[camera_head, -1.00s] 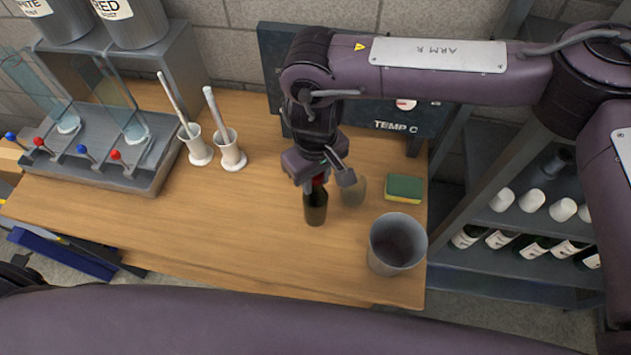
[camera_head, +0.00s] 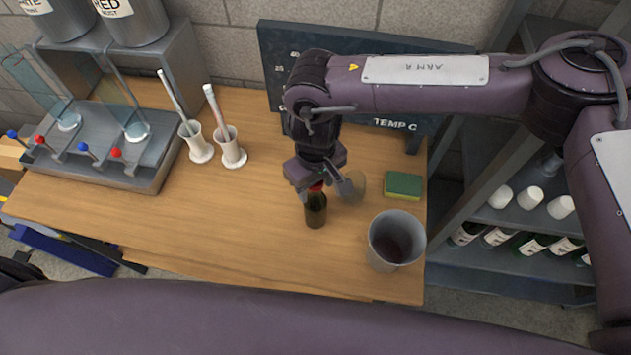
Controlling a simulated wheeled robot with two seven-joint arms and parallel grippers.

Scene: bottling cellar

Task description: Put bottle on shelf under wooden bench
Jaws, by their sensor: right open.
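A dark bottle (camera_head: 316,212) with a red top stands upright on the wooden bench (camera_head: 230,235), right of its middle. My right gripper (camera_head: 327,195) is above the bottle with its jaws open, one finger on each side of the bottle's red top. I cannot tell whether a finger touches it. The shelf under the bench is hidden by the bench top. My left gripper is not in view.
A grey bucket (camera_head: 397,240) stands right of the bottle, and a green and yellow sponge (camera_head: 403,186) lies behind it. A small glass (camera_head: 357,184) is close by the gripper. White cylinders with sticks (camera_head: 230,150) stand left. A bottle rack (camera_head: 505,265) stands at right.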

